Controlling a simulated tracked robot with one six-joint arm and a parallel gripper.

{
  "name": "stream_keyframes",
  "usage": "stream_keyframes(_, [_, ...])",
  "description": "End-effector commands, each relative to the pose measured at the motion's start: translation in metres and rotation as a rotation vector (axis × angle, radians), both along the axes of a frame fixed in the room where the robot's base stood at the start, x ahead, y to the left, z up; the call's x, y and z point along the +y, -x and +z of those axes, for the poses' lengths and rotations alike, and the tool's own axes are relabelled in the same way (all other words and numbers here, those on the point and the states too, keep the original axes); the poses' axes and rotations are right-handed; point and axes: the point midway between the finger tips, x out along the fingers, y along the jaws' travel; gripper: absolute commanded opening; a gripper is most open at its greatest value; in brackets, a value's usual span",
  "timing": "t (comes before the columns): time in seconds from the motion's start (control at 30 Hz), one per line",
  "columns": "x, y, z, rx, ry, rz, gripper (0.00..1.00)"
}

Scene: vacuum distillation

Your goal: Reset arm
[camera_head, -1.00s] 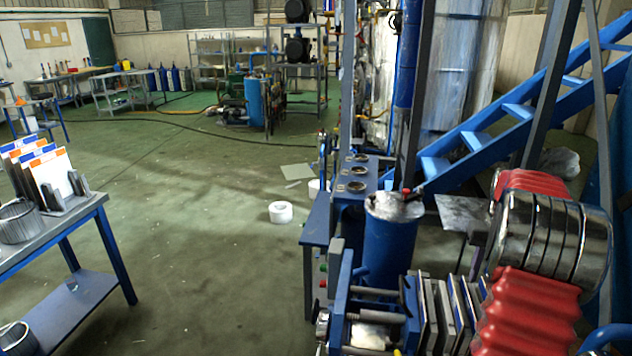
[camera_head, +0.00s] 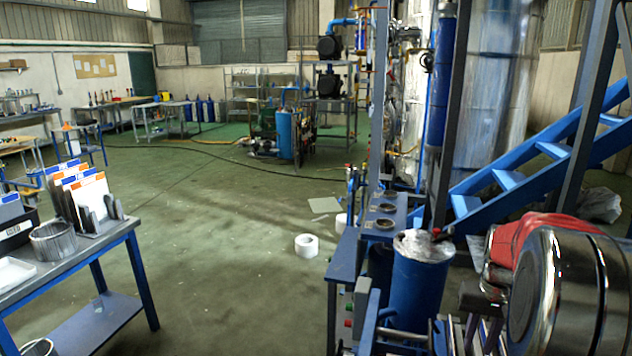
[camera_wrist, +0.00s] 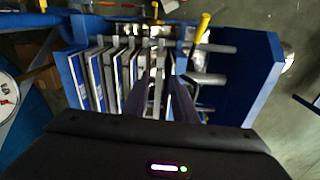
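My gripper (camera_wrist: 160,95) is in the wrist view, with its dark fingers close together over a row of upright plates (camera_wrist: 112,75) in a blue-framed filter press (camera_wrist: 243,75). I cannot tell whether the fingers are slightly apart or hold anything. In the head view my arm, with shiny metal and red covering, fills the lower right and hides much of the press plates. Parts of the press frame (camera_head: 369,322) show at the bottom. The gripper's fingertips are not clear in the head view.
A blue tank (camera_head: 418,285) with a foil-like top stands beside the press. Blue stairs (camera_head: 510,180) rise at right. A table (camera_head: 112,232) with cards and a mesh cylinder (camera_head: 53,241) stands at left.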

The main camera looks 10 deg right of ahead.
Motion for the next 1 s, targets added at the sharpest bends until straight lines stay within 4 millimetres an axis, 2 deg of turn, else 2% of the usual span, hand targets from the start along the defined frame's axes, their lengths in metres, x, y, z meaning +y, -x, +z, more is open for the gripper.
stream_keyframes(0.03, [0.016,0.001,0.007,-0.009,0.007,0.015,0.25])
stream_keyframes(0.1, [0.035,0.003,0.013,-0.020,0.016,0.030,0.25])
stream_keyframes(0.5, [0.136,0.024,0.042,-0.095,0.059,0.140,0.25])
stream_keyframes(1.0, [0.243,0.069,0.062,-0.218,0.100,0.318,0.25])
